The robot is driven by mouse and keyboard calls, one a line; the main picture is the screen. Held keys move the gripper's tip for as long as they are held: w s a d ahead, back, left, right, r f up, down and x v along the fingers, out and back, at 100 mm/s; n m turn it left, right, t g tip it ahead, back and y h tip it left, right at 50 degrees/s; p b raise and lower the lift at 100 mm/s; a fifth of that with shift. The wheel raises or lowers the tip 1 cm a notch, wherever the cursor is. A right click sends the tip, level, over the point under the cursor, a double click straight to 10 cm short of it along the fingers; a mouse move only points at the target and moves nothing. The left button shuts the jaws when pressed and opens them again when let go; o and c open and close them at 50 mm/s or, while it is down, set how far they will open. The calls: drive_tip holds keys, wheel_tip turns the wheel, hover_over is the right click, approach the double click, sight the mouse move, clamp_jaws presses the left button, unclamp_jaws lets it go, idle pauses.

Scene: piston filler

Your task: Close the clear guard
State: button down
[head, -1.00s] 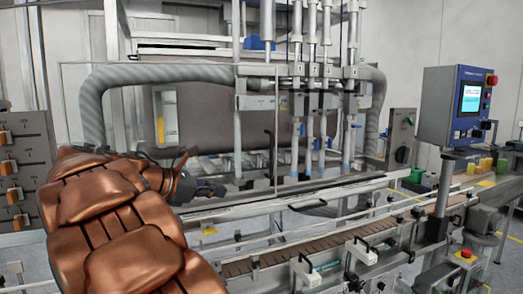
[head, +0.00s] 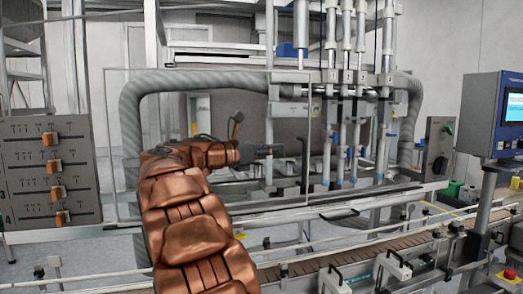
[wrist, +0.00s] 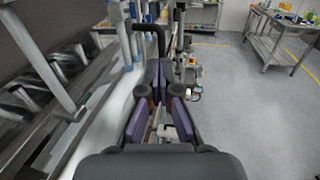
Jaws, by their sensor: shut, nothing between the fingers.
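The clear guard (head: 222,112) is a see-through panel with a thin frame, standing upright in front of the left part of the filler. The filler nozzles (head: 345,110) stand to the right of its right edge, uncovered by it. A dark upright handle (head: 305,155) is near that right edge; a black bent handle (wrist: 151,36) shows beyond my fingers in the wrist view. My gripper (head: 268,150) is at the panel's right part, a little left of the handle. In the wrist view my gripper (wrist: 160,78) is shut and empty. Whether it touches the guard cannot be told.
A conveyor (head: 350,250) with rails runs along the front. A grey panel with orange switches (head: 50,165) stands at the left. A blue control box (head: 497,115) on a post stands at the right. Open floor (wrist: 240,120) lies to the right in the wrist view.

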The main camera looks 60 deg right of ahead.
sight(295, 147)
drive_tip(key=x, duration=0.6)
drive_tip(key=shift+s+d+p, duration=0.2)
drive_tip(key=shift+d+p, duration=0.15)
drive_tip(key=shift+p, duration=0.05)
